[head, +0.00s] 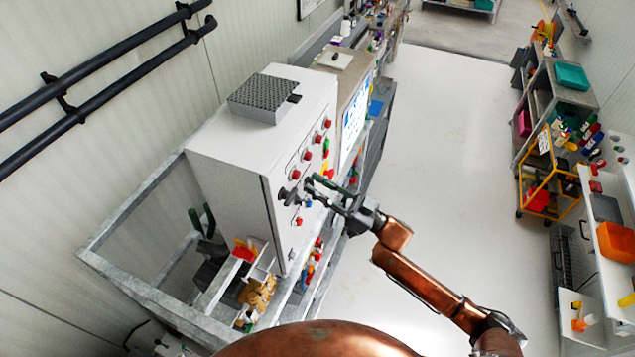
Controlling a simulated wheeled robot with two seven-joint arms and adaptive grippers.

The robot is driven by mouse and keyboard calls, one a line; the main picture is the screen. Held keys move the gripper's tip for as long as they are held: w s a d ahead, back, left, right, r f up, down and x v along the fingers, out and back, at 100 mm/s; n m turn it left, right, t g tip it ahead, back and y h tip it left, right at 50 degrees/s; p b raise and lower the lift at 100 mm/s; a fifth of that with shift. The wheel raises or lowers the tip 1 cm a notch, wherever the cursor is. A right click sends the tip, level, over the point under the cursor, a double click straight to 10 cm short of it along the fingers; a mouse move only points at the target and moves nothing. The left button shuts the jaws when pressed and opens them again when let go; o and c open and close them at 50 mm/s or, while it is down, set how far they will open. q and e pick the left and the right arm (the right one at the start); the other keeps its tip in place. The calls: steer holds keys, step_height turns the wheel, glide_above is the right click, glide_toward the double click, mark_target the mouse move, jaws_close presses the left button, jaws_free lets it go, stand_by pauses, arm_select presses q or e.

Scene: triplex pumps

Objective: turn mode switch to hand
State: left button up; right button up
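The light grey control cabinet (235,150) stands at the left, its front panel facing right with red, green and dark controls. A dark knob (284,194), which looks like the mode switch, sits low on the panel's near side; its pointer position is too small to read. My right gripper (310,187) is in front of this knob, fingers apart and pointing at the panel. Nothing shows between the fingers, and I cannot tell whether the tips touch anything.
A metal frame (125,278) surrounds the cabinet's near side, with a bin of brown parts (257,292) close by. Red buttons (298,221) sit near the gripper. A yellow trolley (540,182) and shelves line the right. The white floor (450,130) between is clear.

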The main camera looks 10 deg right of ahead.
steer(key=shift+c, duration=0.5)
jaws_close()
steer(key=n+g+b, duration=0.1)
steer(key=n+b, duration=0.1)
steer(key=n+g+y+b, duration=0.1)
steer(key=n+b, duration=0.1)
steer(key=n, duration=0.1)
steer(key=shift+w+f+n+g, duration=0.1)
steer(key=shift+f+n+g, duration=0.05)
steer(key=shift+n+g, duration=0.2)
steer(key=n+g+b, duration=0.2)
steer(key=n+b, duration=0.1)
steer(key=n, duration=0.1)
steer(key=shift+y, duration=0.4)
steer(key=shift+n+g+b, duration=0.65)
steer(key=shift+n, duration=0.7)
steer(key=shift+r, duration=0.2)
